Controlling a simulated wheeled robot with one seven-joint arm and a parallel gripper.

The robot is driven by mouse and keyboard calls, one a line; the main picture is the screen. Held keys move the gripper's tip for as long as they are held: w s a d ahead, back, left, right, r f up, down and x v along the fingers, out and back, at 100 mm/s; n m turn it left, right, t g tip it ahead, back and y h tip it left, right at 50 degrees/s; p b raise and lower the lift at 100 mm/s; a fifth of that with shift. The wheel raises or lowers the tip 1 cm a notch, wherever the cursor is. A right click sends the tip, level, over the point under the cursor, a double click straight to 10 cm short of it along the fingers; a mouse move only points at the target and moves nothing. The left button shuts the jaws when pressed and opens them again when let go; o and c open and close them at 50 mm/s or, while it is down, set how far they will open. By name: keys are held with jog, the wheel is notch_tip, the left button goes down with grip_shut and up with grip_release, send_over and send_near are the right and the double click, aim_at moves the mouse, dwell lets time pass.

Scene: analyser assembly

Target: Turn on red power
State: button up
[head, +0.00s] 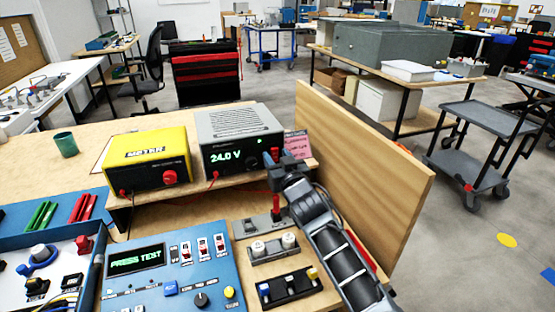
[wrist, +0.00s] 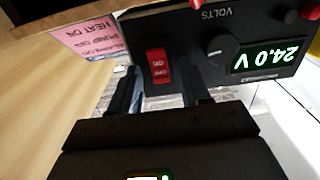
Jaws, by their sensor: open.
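The grey power supply (head: 228,122) has a black front panel and a lit green 24.0 V display, which also shows in the wrist view (wrist: 268,56). A red rocker switch (wrist: 158,67) is on its panel beside a black VOLTS knob (wrist: 221,50). My gripper (head: 275,160) is at the right end of the panel in the head view. In the wrist view my gripper (wrist: 160,80) is open and empty, with its two fingers on either side of the switch. Whether the fingers touch the panel cannot be told.
A yellow meter (head: 148,158) stands left of the supply. A pink note (wrist: 85,38) is beside the supply. A blue PRESS TEST panel (head: 170,275) and a black button block (head: 290,287) lie in front. A wooden partition (head: 375,170) rises close on the right.

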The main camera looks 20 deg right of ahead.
grip_shut()
dwell(0.3)
jog(key=shift+f+b, duration=0.15)
jog(key=shift+b, duration=0.15)
jog(key=shift+f+t+b, duration=0.25)
jog(key=shift+t+b, duration=0.05)
jog(key=shift+b, duration=1.9)
jog(key=t+b, duration=0.1)
jog(key=b, duration=0.4)
jog(key=shift+f+t, duration=0.15)
jog(key=shift+t, duration=0.15)
jog(key=shift+r+b, duration=0.2)
jog(key=shift+b, duration=0.8)
jog(key=shift+r+t, duration=0.1)
jog(key=shift+t, duration=0.2)
